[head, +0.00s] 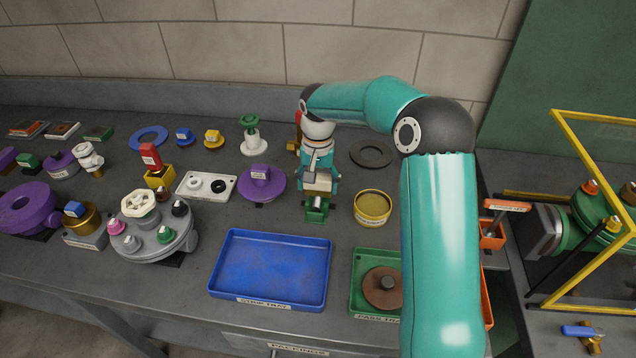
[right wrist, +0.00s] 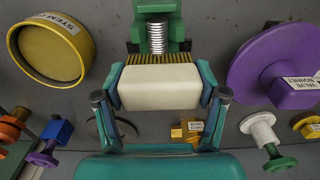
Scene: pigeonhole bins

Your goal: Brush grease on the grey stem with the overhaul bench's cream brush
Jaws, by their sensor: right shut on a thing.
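My right gripper (head: 318,180) is shut on the cream brush (right wrist: 160,87), one finger on each side of its block. It also shows in the right wrist view (right wrist: 160,92). The brush's yellow-brown bristles (right wrist: 155,58) point at the green holder (right wrist: 178,30), which grips the grey threaded stem (right wrist: 157,37). The bristles are right by the holder and the stem's lower end; I cannot tell whether they touch. In the head view the holder (head: 317,210) stands below the gripper, and the stem is mostly hidden. The yellow stem grease tin (head: 372,207) is to its right. My left gripper is out of view.
A purple valve bonnet (head: 262,188) is close on the holder's left. A blue tray (head: 270,294) and a green tray (head: 362,258) with a brown disc lie in front. A dark ring (head: 372,154) lies behind the tin. Flanged valve parts (head: 152,238) crowd the left.

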